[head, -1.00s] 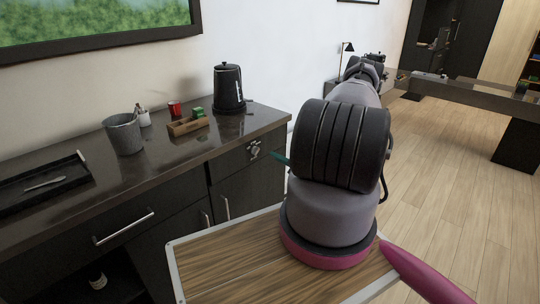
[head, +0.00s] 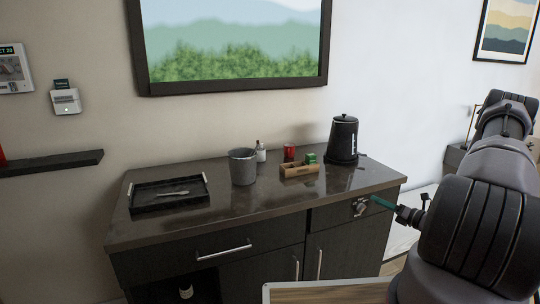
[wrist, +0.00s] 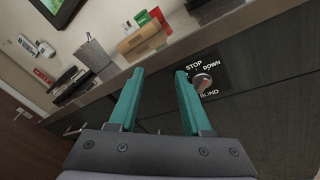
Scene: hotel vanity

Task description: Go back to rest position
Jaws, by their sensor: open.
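My gripper (wrist: 158,88) shows in the wrist view with its two teal fingers apart and nothing between them. It faces the dark front of the vanity, beside a knob on a panel (wrist: 203,80) marked STOP, DOWN and BLIND. I cannot tell from this view how far the fingertips are from the panel. In the head view a teal fingertip (head: 382,202) shows just right of the same knob (head: 360,207). My arm fills the right side of the head view and hides part of the room there.
The vanity top (head: 240,212) holds a black tray (head: 150,209), a grey bucket (head: 243,168), a white bottle (head: 261,152), a red can (head: 290,152), a wooden box (head: 299,171) and a black kettle (head: 343,140). A shelf (head: 60,162) is on the left wall.

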